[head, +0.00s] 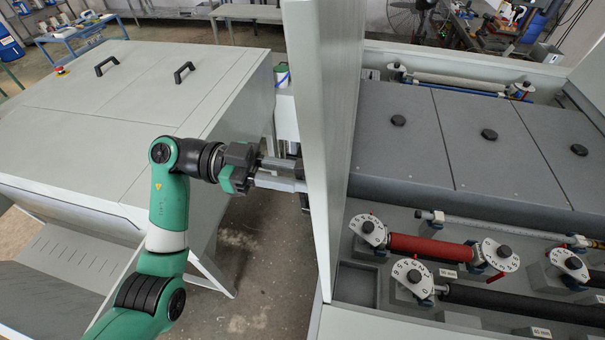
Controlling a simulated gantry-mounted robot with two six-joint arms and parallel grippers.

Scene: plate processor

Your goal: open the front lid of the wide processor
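The front lid (338,110) of the wide processor stands upright as a tall pale panel, seen nearly edge-on. The processor's inside (400,150) lies uncovered to its right, with grey covers and rollers. A dark handle (305,201) shows in part on the lid's left face. My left gripper (296,177) reaches in from the left, its fingers at this handle. The fingertips are partly hidden against the handle and the lid, so their grip is unclear. My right gripper is out of view.
A pale machine cabinet (140,90) with two black handles stands at the left, close to my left arm. Red and black rollers (420,246) with white dials lie in the open processor. Grey floor (255,270) is free between the machines.

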